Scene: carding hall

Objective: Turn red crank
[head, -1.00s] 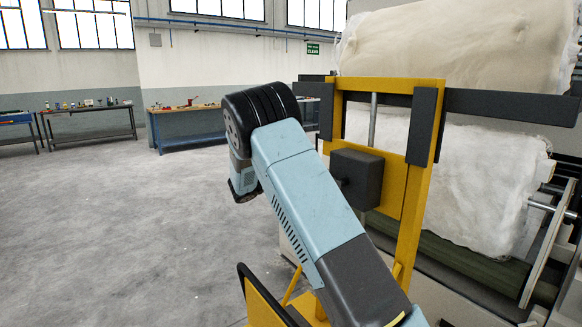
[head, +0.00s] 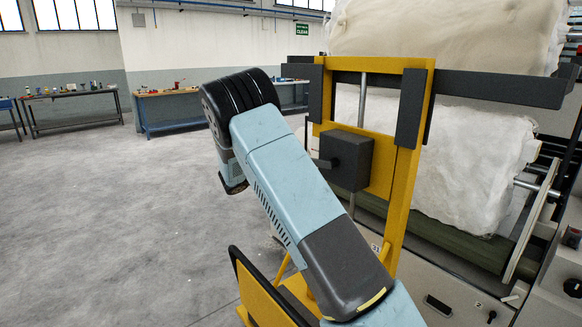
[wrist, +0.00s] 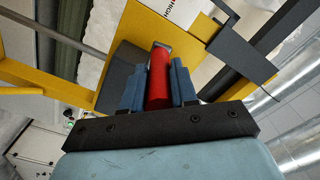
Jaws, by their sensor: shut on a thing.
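The red crank grip (wrist: 159,78) stands between the two blue fingers of my gripper (wrist: 158,90) in the wrist view. The fingers are shut on it, one on each side. The grip's far end has a dark cap. A dark grey box (head: 346,158) sits on the yellow frame (head: 402,180) in the head view, with a short dark shaft on its left side. My gripper and the red grip are hidden behind my arm in the head view.
Grey bars (head: 505,88) cross the top of the frame. Behind it are large white fibre rolls (head: 465,165) and a green roller (head: 440,235). A workbench (head: 170,110) stands along the far wall. The floor (head: 120,220) at left is clear.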

